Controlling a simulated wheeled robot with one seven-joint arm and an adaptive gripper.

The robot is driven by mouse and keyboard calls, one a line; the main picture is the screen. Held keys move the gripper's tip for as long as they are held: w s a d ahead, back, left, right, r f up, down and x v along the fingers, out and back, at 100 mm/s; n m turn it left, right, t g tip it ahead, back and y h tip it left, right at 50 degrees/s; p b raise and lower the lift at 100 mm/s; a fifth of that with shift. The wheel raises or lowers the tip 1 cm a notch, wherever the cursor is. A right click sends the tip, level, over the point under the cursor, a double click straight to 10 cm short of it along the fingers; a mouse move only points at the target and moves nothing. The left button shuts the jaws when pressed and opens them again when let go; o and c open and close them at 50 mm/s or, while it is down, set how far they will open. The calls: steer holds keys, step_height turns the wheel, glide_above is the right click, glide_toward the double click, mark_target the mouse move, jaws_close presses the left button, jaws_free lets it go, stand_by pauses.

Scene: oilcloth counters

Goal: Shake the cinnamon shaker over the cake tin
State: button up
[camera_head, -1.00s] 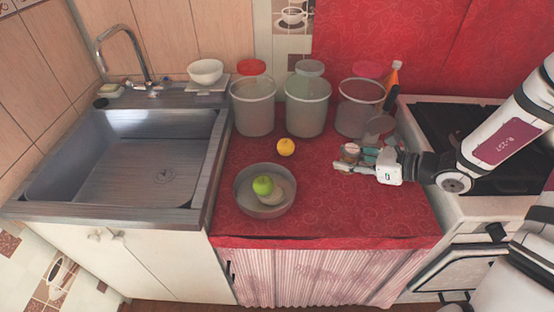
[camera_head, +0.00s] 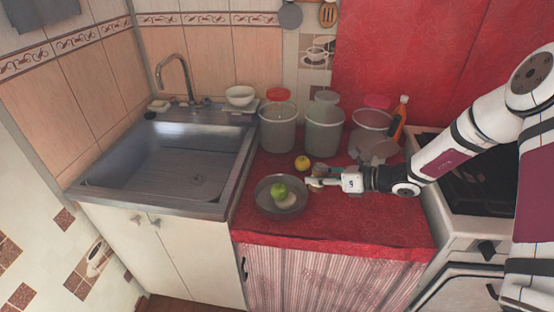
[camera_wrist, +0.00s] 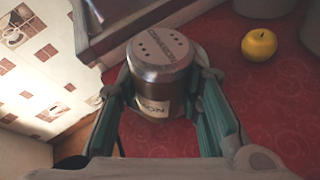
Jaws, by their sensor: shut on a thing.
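The cinnamon shaker (camera_wrist: 160,58) is a small metal jar with a holed, lettered lid and a pale label. My gripper (camera_wrist: 164,88) is shut on it, one green-padded finger on each side. In the head view my gripper (camera_head: 314,182) holds the shaker (camera_head: 318,172) just right of the cake tin, apart from it. The cake tin (camera_head: 280,212) is a round grey pan on the red counter. A green apple and a pale rounded thing lie in it.
A yellow fruit (camera_head: 302,162) lies behind the tin; it also shows in the wrist view (camera_wrist: 259,44). Several canisters (camera_head: 323,138) and an orange bottle (camera_head: 399,118) stand at the back. A sink (camera_head: 170,165) is left, a stove (camera_head: 470,225) right. The front counter is clear.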

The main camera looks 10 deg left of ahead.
steer(key=shift+m+g+y, duration=0.5)
steer(key=shift+m+g, duration=0.1)
steer(key=shift+m, duration=0.1)
steer(key=a+r+p, duration=0.1)
steer(key=a, duration=0.2)
steer(key=a+r+p, duration=0.1)
steer(key=a, duration=0.3)
steer(key=a+r+p, duration=0.1)
steer(key=a, duration=0.3)
steer(key=shift+w+a+p, duration=0.2)
steer(key=shift+p, duration=0.15)
steer(key=shift+a+f+b, duration=0.15)
steer(key=shift+f+b, duration=0.35)
steer(key=shift+b, duration=0.1)
steer(key=f+m+b, duration=0.1)
steer(key=f+m+g+y+b, duration=0.1)
steer(key=f+b, duration=0.1)
steer(key=s+f+m+g+b, duration=0.1)
steer(key=m+b, duration=0.1)
steer(key=shift+a+f+y, duration=0.25)
steer(key=shift+f+y, duration=0.15)
steer(key=shift+s+a+r+m+g+y+b, duration=0.15)
steer(key=shift+r+m+y+b, duration=0.35)
steer(key=shift+m, duration=0.65)
steer(key=shift+s+d+r+m+g+y+b, duration=0.15)
steer(key=shift+r+m+y+b, duration=0.4)
steer(key=shift+m, duration=0.65)
steer(key=shift+s+a+r+m+g+y+b, duration=0.15)
steer(key=shift+r+m+y+b, duration=0.35)
steer(key=shift+m, duration=0.65)
